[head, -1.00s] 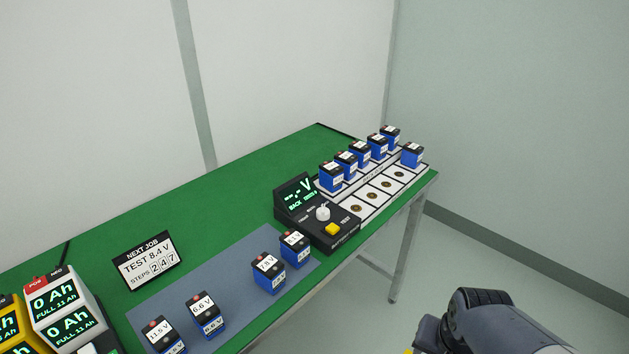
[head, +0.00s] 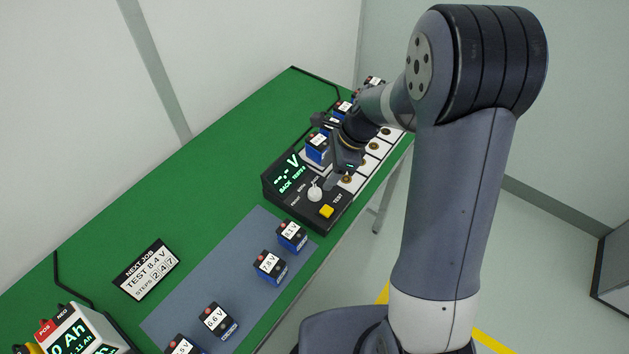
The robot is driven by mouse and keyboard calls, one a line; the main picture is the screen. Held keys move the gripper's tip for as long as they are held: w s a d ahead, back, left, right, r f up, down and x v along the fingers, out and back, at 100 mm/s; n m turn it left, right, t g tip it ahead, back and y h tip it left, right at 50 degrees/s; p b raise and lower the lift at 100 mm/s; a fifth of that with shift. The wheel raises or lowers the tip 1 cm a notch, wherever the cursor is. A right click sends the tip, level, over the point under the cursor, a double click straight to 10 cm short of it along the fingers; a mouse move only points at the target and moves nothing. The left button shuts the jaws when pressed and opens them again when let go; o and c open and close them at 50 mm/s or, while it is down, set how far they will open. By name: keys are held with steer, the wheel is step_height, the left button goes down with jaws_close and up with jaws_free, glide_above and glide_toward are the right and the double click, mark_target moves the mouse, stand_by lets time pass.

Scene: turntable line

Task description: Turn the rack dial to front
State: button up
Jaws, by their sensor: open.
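The rack dial (head: 315,194) is a white knob on the black battery tester (head: 283,205), left of the yellow TEST button (head: 326,211). The tester's screen (head: 289,176) shows dashes with a V and a line starting with BACK. I cannot make out which way the knob points. My gripper (head: 328,150) is open, reaching over the rack just behind the tester. One finger hangs near the dial, slightly above and to its right, apparently apart from it. My gripper and arm hide part of the rack and its batteries.
Blue batteries stand in the rack's back row, one (head: 317,149) close by my gripper. Front slots (head: 374,146) look empty where visible. Several more batteries, such as one (head: 270,267), stand on a grey mat (head: 190,308). A NEXT JOB sign (head: 147,270) reads TEST 8.4 V.

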mark_target(316, 189)
steer(key=x, duration=0.7)
steer(key=shift+a+f, duration=0.1)
steer(key=shift+f, duration=0.2)
steer(key=c, duration=1)
